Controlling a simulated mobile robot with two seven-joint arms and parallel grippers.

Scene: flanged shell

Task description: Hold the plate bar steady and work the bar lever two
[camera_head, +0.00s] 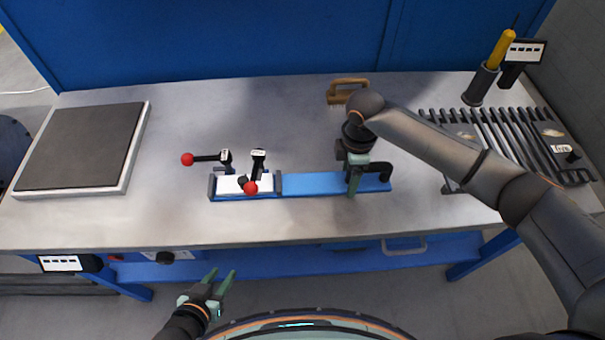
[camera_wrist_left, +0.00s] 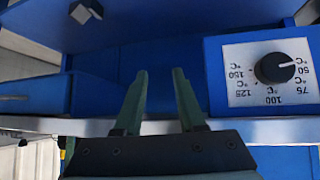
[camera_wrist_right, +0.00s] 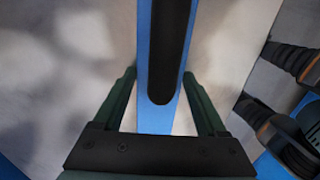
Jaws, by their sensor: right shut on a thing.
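The blue plate bar (camera_head: 315,184) lies along the table's front part, with a white plate (camera_head: 228,185) at its left end. A black handle (camera_head: 385,173) stands at its right end and shows in the right wrist view (camera_wrist_right: 168,50). Two black levers with red knobs sit at the left end: one knob (camera_head: 187,159) points left, the other knob (camera_head: 251,188) points toward the front. I cannot read which lever is two. My right gripper (camera_head: 352,184) is shut on the bar beside the handle. My left gripper (camera_head: 222,283) is open and empty, in front of and below the table edge.
A dark pad (camera_head: 80,146) lies at the left of the table (camera_head: 170,228). A brush (camera_head: 347,88) lies at the back, and a rack (camera_head: 500,135) stands at the right. A temperature dial (camera_wrist_left: 274,68) is on the table's front. The table between pad and bar is clear.

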